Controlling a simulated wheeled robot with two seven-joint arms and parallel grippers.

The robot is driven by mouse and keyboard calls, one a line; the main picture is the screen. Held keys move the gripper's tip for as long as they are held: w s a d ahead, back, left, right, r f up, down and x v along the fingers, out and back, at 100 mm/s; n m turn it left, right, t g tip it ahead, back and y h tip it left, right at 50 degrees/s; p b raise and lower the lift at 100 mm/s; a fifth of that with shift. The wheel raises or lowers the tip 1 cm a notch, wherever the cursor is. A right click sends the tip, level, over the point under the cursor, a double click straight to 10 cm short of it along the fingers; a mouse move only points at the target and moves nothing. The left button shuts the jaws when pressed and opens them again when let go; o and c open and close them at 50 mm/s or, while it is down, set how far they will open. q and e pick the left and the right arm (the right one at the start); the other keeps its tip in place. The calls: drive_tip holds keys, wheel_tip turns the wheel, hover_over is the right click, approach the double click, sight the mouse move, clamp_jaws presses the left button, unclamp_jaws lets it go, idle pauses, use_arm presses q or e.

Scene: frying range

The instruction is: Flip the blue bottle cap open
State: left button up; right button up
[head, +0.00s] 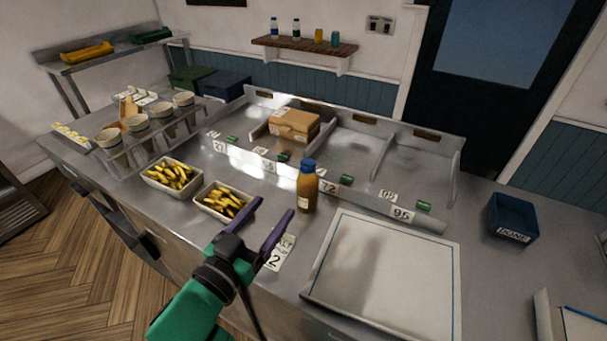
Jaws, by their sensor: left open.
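A brown bottle (307,190) with a blue cap (308,165) stands upright on the metal counter, in front of the numbered bays. The cap looks closed, though it is too small to be sure. My left gripper (267,217) is open and empty, with its two purple fingers apart. It is to the left of the bottle and nearer to me, not touching it. My right gripper is not in view.
Two trays of fries (224,214) (145,177) stand left of the bottle. A number card (281,253) lies by my fingers. A white board (385,272) lies to the right. Behind are bays with a cardboard box (295,124). A dark blue bin (512,218) stands far right.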

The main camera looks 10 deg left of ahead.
sight(304, 169)
use_arm(q)
drive_tip(key=b+x, duration=0.8)
drive_tip(key=x, duration=0.5)
drive_tip(key=shift+w+d+r, duration=0.1)
drive_tip(key=shift+w+r, duration=0.05)
drive_tip(key=shift+w, duration=0.2)
drive_tip(key=shift+w+d, duration=0.15)
drive_tip(key=shift+w, duration=0.25)
